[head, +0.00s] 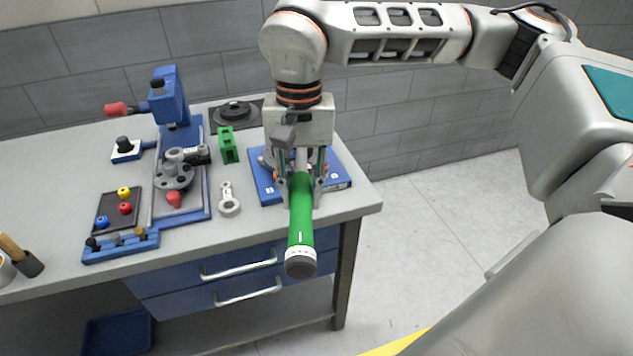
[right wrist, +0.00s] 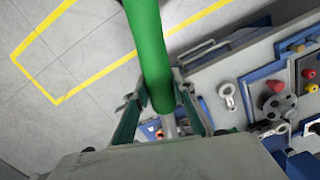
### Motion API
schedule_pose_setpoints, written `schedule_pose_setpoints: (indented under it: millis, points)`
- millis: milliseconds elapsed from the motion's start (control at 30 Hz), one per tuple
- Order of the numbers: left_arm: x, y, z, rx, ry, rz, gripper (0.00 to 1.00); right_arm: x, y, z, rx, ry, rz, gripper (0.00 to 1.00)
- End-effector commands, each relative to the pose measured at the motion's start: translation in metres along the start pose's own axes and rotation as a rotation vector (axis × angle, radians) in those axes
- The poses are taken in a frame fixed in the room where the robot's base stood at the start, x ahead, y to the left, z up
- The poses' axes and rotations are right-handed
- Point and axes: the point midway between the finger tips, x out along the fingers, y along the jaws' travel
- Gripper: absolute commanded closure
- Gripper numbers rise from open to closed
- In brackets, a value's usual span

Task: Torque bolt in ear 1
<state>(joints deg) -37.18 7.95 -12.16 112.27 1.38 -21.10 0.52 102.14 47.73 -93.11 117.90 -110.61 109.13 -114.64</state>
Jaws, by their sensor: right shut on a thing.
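My right gripper (head: 301,182) is shut on a green cylindrical tool (head: 301,215) with a grey end cap, held above the right part of the bench. The tool points toward the front edge. It also fills the upper middle of the right wrist view (right wrist: 150,50), between the fingers. A grey metal part with ears (head: 174,178) sits on the blue press fixture (head: 193,195). Behind the gripper is a blue plate (head: 336,176) with a grey part on it, mostly hidden. I cannot make out ear 1 or its bolt. My left gripper is not in view.
The grey bench (head: 60,160) holds a grey link (head: 229,204), a green block (head: 228,146), a dark round base (head: 237,112) and a tray of coloured knobs (head: 104,222). A blue rack (head: 121,246) lies at the front. Floor to the right is clear.

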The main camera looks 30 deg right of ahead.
Motion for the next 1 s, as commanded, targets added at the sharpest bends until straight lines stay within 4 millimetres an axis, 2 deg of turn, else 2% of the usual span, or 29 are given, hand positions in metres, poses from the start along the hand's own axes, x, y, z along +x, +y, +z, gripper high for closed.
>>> schedule_pose_setpoints:
  millis: [33, 133, 367, 667, 1000]
  points:
    - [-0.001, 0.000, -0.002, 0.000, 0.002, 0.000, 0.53, -0.008, 0.008, 0.000, 0.029, -0.002, -0.010, 1.00]
    - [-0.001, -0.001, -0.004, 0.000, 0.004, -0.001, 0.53, -0.015, 0.019, 0.003, 0.071, -0.015, -0.016, 1.00]
    - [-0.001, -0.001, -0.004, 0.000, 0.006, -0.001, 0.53, -0.018, 0.025, 0.005, 0.099, -0.024, -0.019, 1.00]
    - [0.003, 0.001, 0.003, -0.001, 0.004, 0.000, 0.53, -0.010, 0.025, 0.004, 0.097, -0.023, -0.019, 1.00]
    - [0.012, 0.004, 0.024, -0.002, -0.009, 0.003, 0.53, 0.010, 0.025, 0.002, 0.096, -0.024, -0.018, 1.00]
